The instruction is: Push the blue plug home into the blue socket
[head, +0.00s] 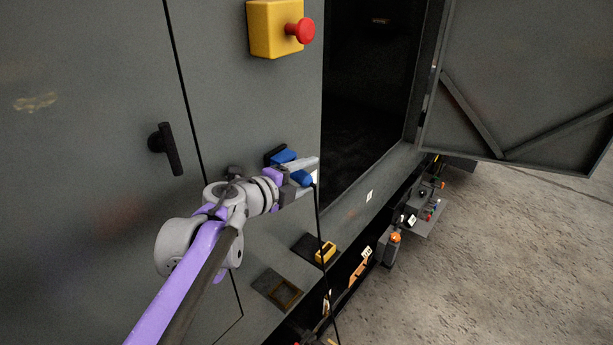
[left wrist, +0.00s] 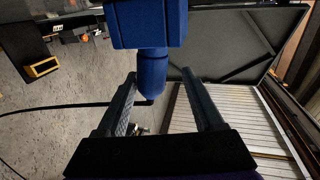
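The blue socket (head: 283,156) with its black backing is on the grey cabinet panel, partly hidden behind my left gripper. The blue plug (head: 301,178) is at my left gripper (head: 305,175), with a black cable hanging down from it. In the left wrist view the blue plug's round end (left wrist: 152,75) sticks out below a wide blue block (left wrist: 148,22), its cable leading left. The two fingers of my left gripper (left wrist: 158,76) stand apart on either side of the round end, with a visible gap at the right. How deep the plug sits cannot be told. My right gripper is not in view.
A yellow box with a red button (head: 276,28) is above, and a black handle (head: 167,149) to the left. The dark enclosure opening and an open door (head: 530,80) are at the right.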

